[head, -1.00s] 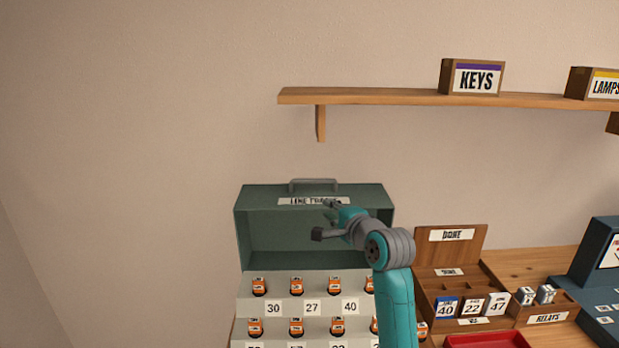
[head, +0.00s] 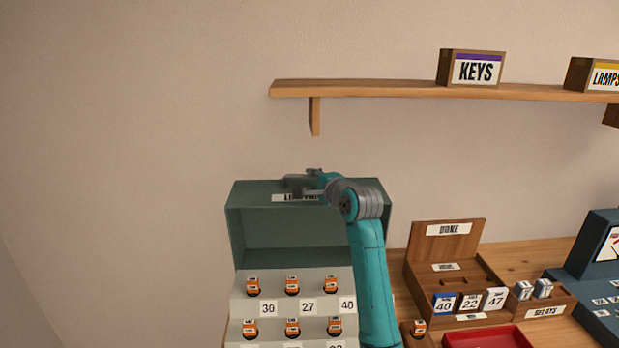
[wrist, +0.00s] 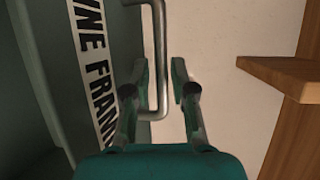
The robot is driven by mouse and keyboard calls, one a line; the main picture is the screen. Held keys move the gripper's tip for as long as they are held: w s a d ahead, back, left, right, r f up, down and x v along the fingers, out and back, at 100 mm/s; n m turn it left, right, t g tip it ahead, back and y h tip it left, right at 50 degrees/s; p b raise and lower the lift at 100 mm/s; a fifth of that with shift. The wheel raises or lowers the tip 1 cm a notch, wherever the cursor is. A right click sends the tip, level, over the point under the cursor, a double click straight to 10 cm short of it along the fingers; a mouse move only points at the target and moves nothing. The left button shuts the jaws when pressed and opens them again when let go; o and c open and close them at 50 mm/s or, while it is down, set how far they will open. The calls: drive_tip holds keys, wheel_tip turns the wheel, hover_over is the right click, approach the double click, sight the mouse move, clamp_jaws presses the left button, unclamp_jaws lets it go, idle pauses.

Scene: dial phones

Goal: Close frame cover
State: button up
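The frame cover (head: 240,205) is a dark green-grey lid, raised open behind the stepped frame (head: 245,305) with its rows of orange-topped plugs. Its label is partly hidden by my gripper (head: 298,182), which is at the cover's top edge by the handle. In the wrist view the grey bar handle (wrist: 160,60) on the cover runs down between the two fingers of my gripper (wrist: 160,78). The fingers are apart, one on each side of the handle, with gaps showing. The handle is mostly hidden in the head view.
A wooden shelf (head: 400,89) with a KEYS box (head: 472,68) is on the wall above and to the right. A wooden DONE tray (head: 425,290), a relays box (head: 540,308) and a red tray (head: 490,338) stand right of the frame.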

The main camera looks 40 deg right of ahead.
drive_tip(key=shift+x, duration=1.2)
clamp_jaws()
drive_tip(key=shift+a, duration=0.1)
